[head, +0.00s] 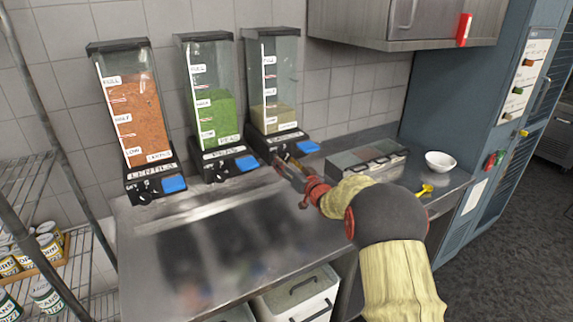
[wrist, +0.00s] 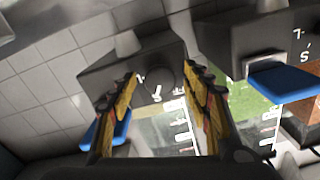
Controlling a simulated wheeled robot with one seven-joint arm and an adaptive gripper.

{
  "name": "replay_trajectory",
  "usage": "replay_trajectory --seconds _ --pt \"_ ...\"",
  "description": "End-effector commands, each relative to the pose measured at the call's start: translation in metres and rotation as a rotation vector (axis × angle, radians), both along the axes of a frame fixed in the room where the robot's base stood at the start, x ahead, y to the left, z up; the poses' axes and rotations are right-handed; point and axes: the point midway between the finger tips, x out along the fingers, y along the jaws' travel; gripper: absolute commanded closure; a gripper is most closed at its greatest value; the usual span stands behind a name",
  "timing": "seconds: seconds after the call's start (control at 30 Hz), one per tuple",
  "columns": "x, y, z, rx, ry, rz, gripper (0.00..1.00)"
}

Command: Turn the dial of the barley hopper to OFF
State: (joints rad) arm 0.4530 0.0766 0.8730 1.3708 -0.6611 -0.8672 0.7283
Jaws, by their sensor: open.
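The barley hopper (head: 274,85) is the rightmost of three clear dispensers in the head view, partly filled with pale grain; its label is too small to read surely. Its black base has a blue tab (head: 308,147). My gripper (head: 285,165) is at the front of this base and hides its dial in the head view. In the wrist view the picture is turned over; the dark round dial (wrist: 160,77) shows between the two open yellow-and-black fingers of my gripper (wrist: 160,75). White marks lie beside the dial, but its setting is unclear. I cannot tell whether a finger touches it.
The peas hopper (head: 212,100) and lentils hopper (head: 132,110) stand to the left. A lidded container (head: 365,160) and a white bowl (head: 439,161) sit right on the steel counter (head: 200,250). A wall cabinet (head: 400,22) hangs above. The counter's front is clear.

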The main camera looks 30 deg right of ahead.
Motion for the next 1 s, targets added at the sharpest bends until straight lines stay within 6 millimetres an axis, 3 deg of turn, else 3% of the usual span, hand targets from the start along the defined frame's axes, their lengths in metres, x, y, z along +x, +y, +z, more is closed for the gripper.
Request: replay_trajectory --seconds 0.1,0.87,1.0 --pt "-0.0001 -0.0001 0.0002 0.000 0.000 0.000 0.51" --pt "-0.0003 -0.0001 0.0001 0.000 0.000 0.000 0.94" --pt "-0.0003 -0.0002 -0.0001 -0.004 0.000 0.000 0.95"
